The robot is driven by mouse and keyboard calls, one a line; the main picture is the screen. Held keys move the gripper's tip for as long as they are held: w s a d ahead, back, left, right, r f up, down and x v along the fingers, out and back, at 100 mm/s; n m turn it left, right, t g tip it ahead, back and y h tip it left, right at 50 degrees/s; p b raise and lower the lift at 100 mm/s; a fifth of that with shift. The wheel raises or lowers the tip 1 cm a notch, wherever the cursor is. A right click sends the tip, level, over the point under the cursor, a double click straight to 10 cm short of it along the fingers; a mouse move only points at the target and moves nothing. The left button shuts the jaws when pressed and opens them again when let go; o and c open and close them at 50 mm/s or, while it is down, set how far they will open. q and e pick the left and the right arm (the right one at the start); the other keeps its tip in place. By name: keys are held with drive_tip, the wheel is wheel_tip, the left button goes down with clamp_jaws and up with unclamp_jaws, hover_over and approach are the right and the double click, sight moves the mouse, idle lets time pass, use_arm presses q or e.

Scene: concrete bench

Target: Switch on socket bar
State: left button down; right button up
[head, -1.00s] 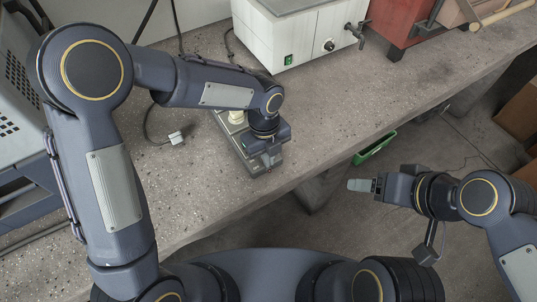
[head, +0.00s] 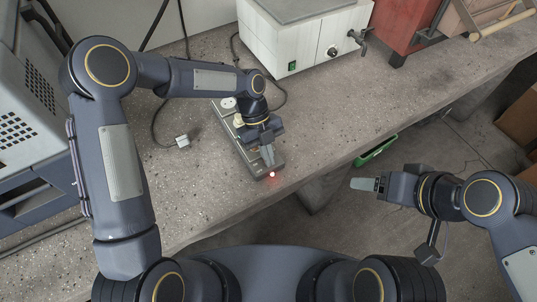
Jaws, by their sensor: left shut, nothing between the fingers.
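The socket bar (head: 229,122) is a long grey-green strip lying on the concrete bench, running from the back left towards the front edge. A round white socket (head: 228,102) shows at its far end. A red light (head: 271,174) glows at its near end. My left gripper (head: 268,162) is shut and empty, pointing down over the near part of the bar. I cannot tell whether its fingertips touch the bar. The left wrist hides the bar's middle. My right gripper (head: 363,184) is off the bench, above the floor; I see it side-on and cannot tell its opening.
A white box with a tap (head: 305,45) stands behind the bar. A loose plug (head: 183,141) on a dark cable lies left of it. A grey machine (head: 35,120) fills the left side. A red box (head: 402,25) is at the back right. The bench is clear towards the right.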

use_arm(q)
drive_tip(key=shift+r, duration=0.15)
use_arm(e)
drive_tip(key=shift+r, duration=0.1)
use_arm(q)
drive_tip(key=shift+r+p, duration=0.45)
drive_tip(key=shift+r, duration=0.2)
use_arm(e)
drive_tip(key=shift+r, duration=0.3)
use_arm(q)
drive_tip(key=shift+s+d+r, duration=0.1)
drive_tip(key=shift+s+d, duration=0.1)
drive_tip(key=shift+s, duration=0.05)
drive_tip(key=s+v, duration=0.1)
drive_tip(key=v, duration=0.8)
drive_tip(key=shift+d+r, duration=0.15)
drive_tip(key=shift+r, duration=0.35)
use_arm(e)
drive_tip(key=shift+s+a, duration=0.4)
drive_tip(key=shift+s, duration=0.2)
